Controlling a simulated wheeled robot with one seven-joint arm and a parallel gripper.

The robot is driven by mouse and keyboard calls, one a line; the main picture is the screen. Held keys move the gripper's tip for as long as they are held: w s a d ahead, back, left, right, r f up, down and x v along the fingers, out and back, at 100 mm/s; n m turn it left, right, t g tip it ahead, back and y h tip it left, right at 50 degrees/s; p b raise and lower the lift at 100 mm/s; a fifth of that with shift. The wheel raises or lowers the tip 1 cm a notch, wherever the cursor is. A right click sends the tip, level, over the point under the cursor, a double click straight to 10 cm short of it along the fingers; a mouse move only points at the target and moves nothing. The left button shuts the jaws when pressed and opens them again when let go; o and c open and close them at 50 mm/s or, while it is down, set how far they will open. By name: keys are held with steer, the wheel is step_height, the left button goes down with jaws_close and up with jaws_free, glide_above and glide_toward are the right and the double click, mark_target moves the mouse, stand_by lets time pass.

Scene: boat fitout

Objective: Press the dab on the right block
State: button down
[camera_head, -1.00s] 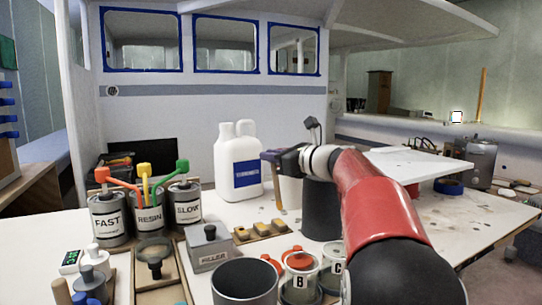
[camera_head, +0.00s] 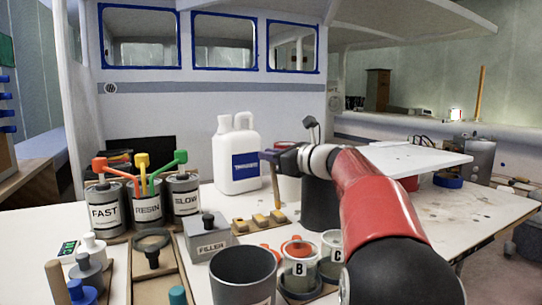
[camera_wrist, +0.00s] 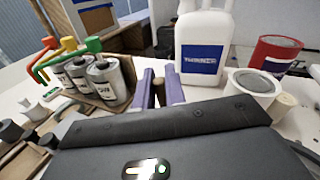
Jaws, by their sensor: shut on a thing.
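A wooden strip (camera_head: 250,233) on the table carries small yellowish blocks in a row. The right block (camera_head: 278,215) is at the end nearest the white jug. My gripper (camera_head: 268,157) is above and behind that end, its purple fingers shut on a thin tan stick (camera_head: 275,186). The stick hangs down, its lower end close to the right block; I cannot tell whether they touch. In the wrist view the fingers (camera_wrist: 160,88) show with a bit of tan stick between them. The blocks are hidden there, and I cannot make out a dab.
A white thinner jug (camera_head: 237,160) stands behind the strip. The filler box (camera_head: 208,240), a dark pot (camera_head: 243,275) and cups B (camera_head: 299,268) and C (camera_head: 331,255) stand in front. FAST, RESIN and SLOW cans (camera_head: 146,208) are left. A red tin (camera_wrist: 277,62) stands right of the jug.

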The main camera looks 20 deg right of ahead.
steer(key=shift+f+b, duration=0.45)
steer(key=shift+f, duration=0.2)
stand_by(0.8)
